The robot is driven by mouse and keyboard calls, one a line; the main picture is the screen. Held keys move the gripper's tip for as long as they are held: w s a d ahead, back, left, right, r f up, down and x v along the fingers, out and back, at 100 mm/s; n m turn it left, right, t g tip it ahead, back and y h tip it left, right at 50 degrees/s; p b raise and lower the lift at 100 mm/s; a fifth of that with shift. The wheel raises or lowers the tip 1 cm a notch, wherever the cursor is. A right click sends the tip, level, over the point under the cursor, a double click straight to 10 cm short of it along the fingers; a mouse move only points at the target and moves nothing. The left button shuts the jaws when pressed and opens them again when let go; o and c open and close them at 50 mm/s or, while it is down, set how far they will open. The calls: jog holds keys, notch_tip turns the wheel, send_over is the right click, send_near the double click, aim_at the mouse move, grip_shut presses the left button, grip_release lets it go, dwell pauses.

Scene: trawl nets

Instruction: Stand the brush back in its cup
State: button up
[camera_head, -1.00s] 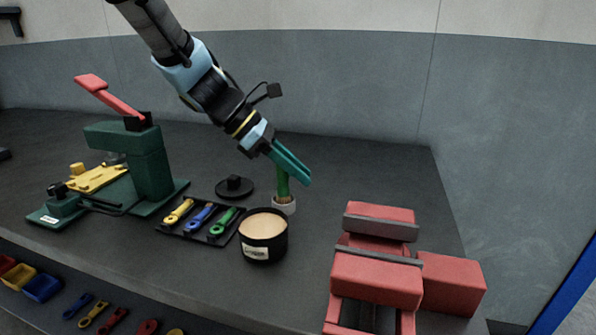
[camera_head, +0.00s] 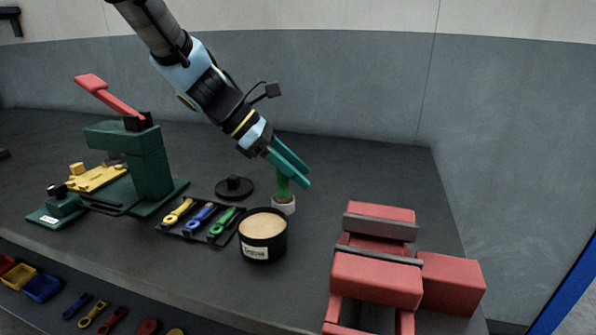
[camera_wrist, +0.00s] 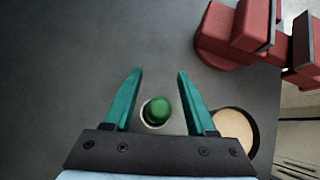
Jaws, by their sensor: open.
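The brush shows as a green, round-ended upright handle (camera_head: 282,185) standing in a small whitish cup (camera_head: 284,206) on the bench. In the wrist view the green end (camera_wrist: 158,109) sits inside the pale cup rim (camera_wrist: 145,118). My gripper (camera_head: 301,181) is open and tilted down over it. In the wrist view its two teal fingers (camera_wrist: 160,73) lie on either side of the brush, with gaps between them and it. The fingers partly hide the brush in the head view, and its bristles cannot be seen.
A black tub with tan contents (camera_head: 264,225) stands close in front of the cup. A tool tray (camera_head: 197,236) and black disc (camera_head: 235,187) lie to the left, beyond them a green press (camera_head: 152,165). A red vise (camera_head: 376,278) stands at right. The bench behind is clear.

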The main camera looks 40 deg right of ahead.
jog(key=v, duration=1.1)
jog(key=shift+w+a+r, duration=0.2)
jog(key=shift+a+r, duration=0.05)
jog(key=w+a+f+m+t+y, duration=0.1)
jog(key=w+a+f, duration=0.1)
jog(key=a, duration=0.3)
jog(key=w+a+f+m+t+y+p, duration=0.1)
jog(key=w+a+f, duration=0.1)
jog(key=a, duration=0.3)
jog(key=w+a+f+m+t, duration=0.1)
jog(key=w+a+f+t, duration=0.1)
jog(key=a, duration=0.3)
jog(key=shift+w+a+f+y+p, duration=0.1)
jog(key=shift+a+f+y+p, duration=0.2)
jog(key=shift+f+y, duration=0.15)
jog(key=a+f+m, duration=0.1)
jog(key=a, duration=0.2)
jog(key=a+f+m+t+y, duration=0.1)
jog(key=a, duration=0.3)
jog(key=w+a+f+m+t+y+p, duration=0.1)
jog(key=a, duration=0.3)
jog(key=s+a+f+m+t+y, duration=0.1)
jog(key=a+m, duration=0.4)
jog(key=a, duration=0.4)
jog(key=shift+a+f+t+y+p, duration=0.35)
jog(key=shift+a+f+t+p, duration=0.05)
jog(key=shift+p, duration=0.05)
